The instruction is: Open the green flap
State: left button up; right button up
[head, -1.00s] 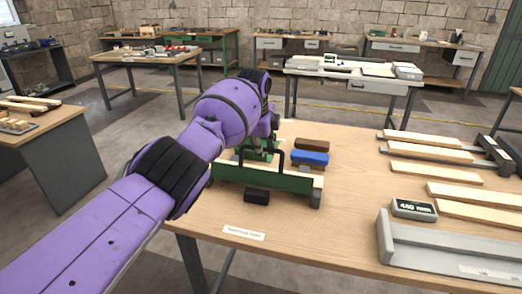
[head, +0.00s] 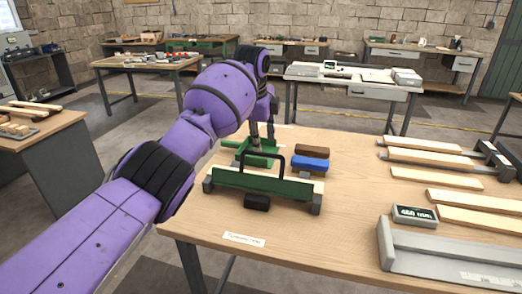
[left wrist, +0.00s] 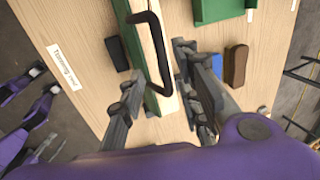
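The green flap (head: 262,186) is a long panel across the front of a fixture on the wooden table, with a black bar handle (head: 263,158) standing up from it. In the left wrist view the handle (left wrist: 154,20) and the green flap edge (left wrist: 155,103) run between my gripper fingers as seen from above. My left gripper (head: 262,135) points down with its fingers apart and empty, seen above and behind the handle in the head view.
A green part (head: 257,160) stands behind the flap. A blue block (head: 309,164) and a brown block (head: 312,151) lie to its right, and a black block (head: 257,202) lies in front. Boards (head: 434,174) and a grey channel (head: 450,257) fill the right side.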

pick_arm(q)
jog(key=v, duration=0.5)
jog(key=shift+r, duration=0.1)
jog(key=shift+s, duration=0.1)
dwell(0.7)
